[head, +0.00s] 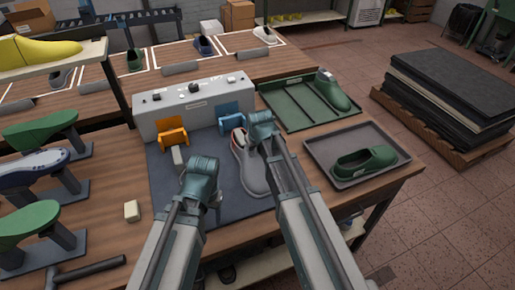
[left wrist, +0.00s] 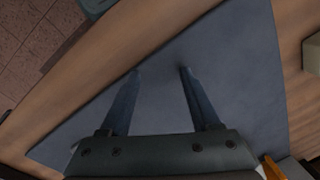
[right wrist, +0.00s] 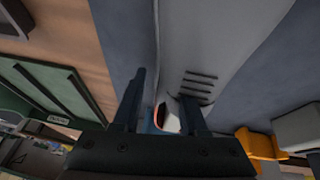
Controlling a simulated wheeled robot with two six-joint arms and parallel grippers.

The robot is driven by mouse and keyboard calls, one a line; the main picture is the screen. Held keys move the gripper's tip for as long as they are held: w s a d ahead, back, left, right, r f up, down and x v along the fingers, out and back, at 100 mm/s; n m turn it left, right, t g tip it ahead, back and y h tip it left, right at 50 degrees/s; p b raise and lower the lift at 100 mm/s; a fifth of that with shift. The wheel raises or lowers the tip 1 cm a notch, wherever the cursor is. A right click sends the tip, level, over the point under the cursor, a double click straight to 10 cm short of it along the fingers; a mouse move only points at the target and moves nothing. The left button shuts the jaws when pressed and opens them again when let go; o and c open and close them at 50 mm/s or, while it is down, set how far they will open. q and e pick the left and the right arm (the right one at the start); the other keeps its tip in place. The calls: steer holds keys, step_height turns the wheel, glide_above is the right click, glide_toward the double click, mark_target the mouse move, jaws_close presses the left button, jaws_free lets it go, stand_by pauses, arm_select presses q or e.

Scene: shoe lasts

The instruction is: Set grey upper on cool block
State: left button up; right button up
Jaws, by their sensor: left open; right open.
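The grey upper (head: 255,180) lies on the dark blue mat (head: 175,215), its toe toward me and its orange-trimmed opening near the blue block (head: 230,122). The blue block stands at the front of the pale console (head: 165,120), right of an orange block (head: 173,137). My right gripper (head: 262,130) is open over the upper's opening end. In the right wrist view the upper (right wrist: 235,40) shows slots and its opening beside the open fingers (right wrist: 163,88); I cannot tell whether they touch it. My left gripper (head: 207,190) is open and empty over the mat (left wrist: 235,80).
A green tray (head: 290,115) with a green shoe (head: 340,95) and a grey tray (head: 320,155) with a green clog (head: 365,162) are at the right. Green and white-blue shoes on stands line the left. A small pale block (head: 131,211) lies left of the mat.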

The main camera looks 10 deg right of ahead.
arm_select(q)
steer(key=shift+s+a+f, duration=0.35)
steer(key=shift+s+a, duration=0.05)
steer(key=shift+s, duration=0.1)
arm_select(e)
steer(key=shift+f, duration=0.4)
arm_select(q)
steer(key=shift+w+r+p, duration=0.3)
steer(key=shift+r+p, duration=0.45)
steer(key=shift+p, duration=0.35)
arm_select(e)
steer(key=shift+a+r, duration=0.1)
steer(key=shift+r, duration=0.55)
arm_select(q)
step_height(320, 180, up, 7)
steer(key=p, duration=0.6)
steer(key=shift+d+f+p, duration=0.15)
steer(key=shift+p, duration=0.2)
arm_select(e)
steer(key=v, duration=0.7)
steer(key=shift+s+r, duration=0.25)
arm_select(q)
steer(key=shift+s, duration=0.1)
